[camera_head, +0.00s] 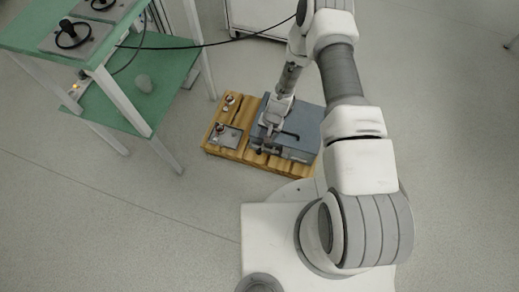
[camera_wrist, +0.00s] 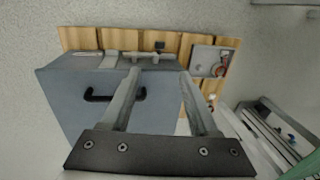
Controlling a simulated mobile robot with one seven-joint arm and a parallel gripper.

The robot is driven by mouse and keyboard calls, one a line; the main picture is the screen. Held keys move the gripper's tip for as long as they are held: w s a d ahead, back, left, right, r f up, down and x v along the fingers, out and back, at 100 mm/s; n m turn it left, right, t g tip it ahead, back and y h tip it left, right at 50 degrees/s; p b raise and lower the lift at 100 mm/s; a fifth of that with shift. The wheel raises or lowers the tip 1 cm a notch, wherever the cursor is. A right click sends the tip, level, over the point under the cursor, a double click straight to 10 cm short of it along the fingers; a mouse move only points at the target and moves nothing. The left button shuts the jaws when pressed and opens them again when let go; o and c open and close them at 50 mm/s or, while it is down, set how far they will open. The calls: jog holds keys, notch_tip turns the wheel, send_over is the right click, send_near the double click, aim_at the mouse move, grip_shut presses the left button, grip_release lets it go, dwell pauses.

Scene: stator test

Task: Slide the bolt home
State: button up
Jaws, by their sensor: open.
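A blue-grey box (camera_wrist: 65,95) with a black handle (camera_wrist: 115,95) sits on a slatted wooden base (camera_wrist: 85,38); the box also shows in the head view (camera_head: 299,118). Small metal fittings (camera_wrist: 112,58), seemingly the bolt, lie along the box's edge beside the slats; their exact position is hard to tell. My gripper (camera_wrist: 160,71) is open over the box, its fingers apart with nothing held. Its fingertips appear close to the fittings, but I cannot tell whether they touch. In the head view my gripper (camera_head: 269,128) covers part of the box.
A grey plate with a knob (camera_wrist: 210,61) is mounted on the wooden base beside the box. A green two-level table (camera_head: 160,70) stands at the upper left, with a black cable (camera_head: 190,46) running from it. The floor left of the base is clear.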

aim_at(259, 151)
jog(key=f+b, duration=0.2)
jog(key=f, duration=0.3)
jog(key=a+f+b, duration=0.1)
jog(key=f+b, duration=0.1)
jog(key=f, duration=0.3)
jog(key=w+a+f+b, duration=0.1)
jog(key=f+b, duration=0.1)
jog(key=f, duration=0.4)
jog(key=shift+a, duration=0.2)
grip_shut()
dwell(0.6)
